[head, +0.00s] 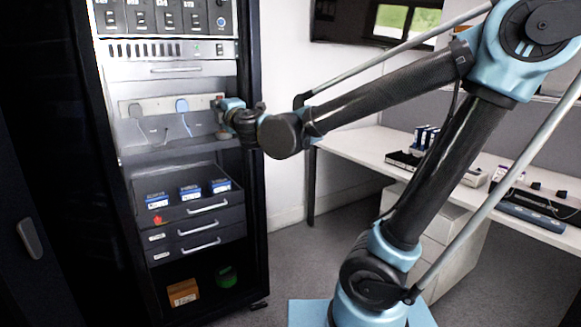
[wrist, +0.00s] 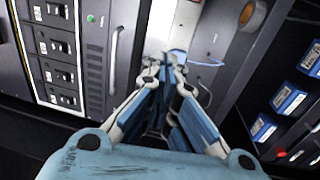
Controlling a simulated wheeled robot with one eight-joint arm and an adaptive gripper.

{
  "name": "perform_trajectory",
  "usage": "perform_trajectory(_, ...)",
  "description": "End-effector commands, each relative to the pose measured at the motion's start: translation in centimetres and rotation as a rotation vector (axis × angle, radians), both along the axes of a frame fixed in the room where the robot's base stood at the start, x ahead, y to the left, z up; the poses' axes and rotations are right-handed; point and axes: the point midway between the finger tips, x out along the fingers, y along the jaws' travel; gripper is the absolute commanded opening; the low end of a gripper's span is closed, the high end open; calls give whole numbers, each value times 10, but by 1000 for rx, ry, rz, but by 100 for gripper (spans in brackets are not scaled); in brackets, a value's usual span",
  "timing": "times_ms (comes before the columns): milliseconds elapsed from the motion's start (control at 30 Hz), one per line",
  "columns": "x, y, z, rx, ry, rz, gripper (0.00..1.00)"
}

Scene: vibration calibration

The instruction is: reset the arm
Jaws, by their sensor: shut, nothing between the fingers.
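My arm reaches from the right across the head view to the rack on the left. My gripper (head: 222,118) is at the rack's front, at the height of the shelf with the sockets and cables. In the wrist view my gripper (wrist: 160,85) is shut and empty, its blue and grey fingers drawn together. The fingertips point toward a pale panel of the rack (wrist: 180,40). I cannot tell whether they touch it.
An open drawer (head: 193,216) with several blue-and-white boxes sits below my gripper. A brown box (head: 183,292) and a green roll (head: 226,277) lie on the rack's bottom. A white desk (head: 360,147) with equipment stands behind my arm.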

Motion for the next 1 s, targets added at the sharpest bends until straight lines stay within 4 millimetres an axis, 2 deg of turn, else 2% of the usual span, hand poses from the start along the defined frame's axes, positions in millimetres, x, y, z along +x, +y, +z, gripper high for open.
perform_trajectory(67,1,-1,0,0,0,-1,0)
perform_trajectory(167,12,-20,-4,19,27,-44,0)
perform_trajectory(300,33,-56,-13,54,74,-123,0)
perform_trajectory(567,51,-123,-29,131,171,-279,0)
perform_trajectory(667,58,-159,-42,175,227,-363,0)
perform_trajectory(767,63,-206,-61,231,304,-475,0)
perform_trajectory(800,63,-228,-72,258,343,-529,0)
perform_trajectory(900,58,-282,-101,330,446,-664,0)
perform_trajectory(1000,44,-329,-132,400,551,-790,0)
